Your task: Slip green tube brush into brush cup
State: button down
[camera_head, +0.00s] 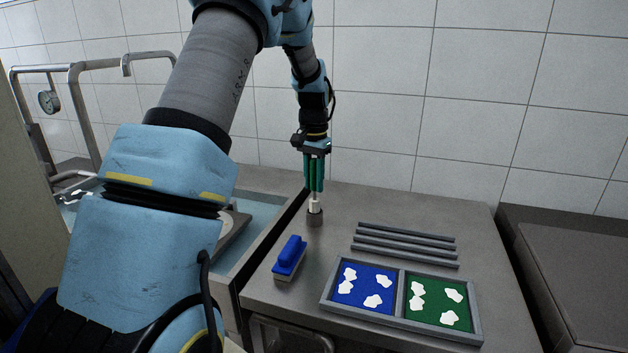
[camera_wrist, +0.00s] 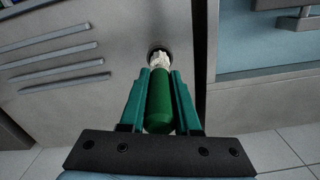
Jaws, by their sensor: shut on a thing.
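My gripper (camera_head: 314,186) points straight down over the steel counter, its green fingers shut on the green tube brush. In the wrist view the brush's green handle (camera_wrist: 160,100) sits between both fingers, with its white bristle head (camera_wrist: 160,59) beyond the fingertips. The small grey brush cup (camera_head: 314,217) stands on the counter directly below. The white bristles (camera_head: 314,203) are at the cup's mouth, and the brush looks upright. In the wrist view the bristles overlap the cup's dark opening (camera_wrist: 153,50). How far the tip is inside the cup, I cannot tell.
A blue-handled scrub brush (camera_head: 290,256) lies in front of the cup. Several grey bars (camera_head: 405,245) lie to the right. A divided tray (camera_head: 400,300) with blue and green compartments holds white pieces at the front. A sink basin (camera_head: 250,235) is to the left.

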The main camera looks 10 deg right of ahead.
jog(key=shift+f, duration=0.2)
jog(key=shift+f+b, duration=0.55)
jog(key=shift+f, duration=0.35)
jog(key=c, duration=1.1)
grip_release()
jog(key=shift+f, duration=0.1)
jog(key=o, duration=0.6)
jog(key=shift+c, duration=0.2)
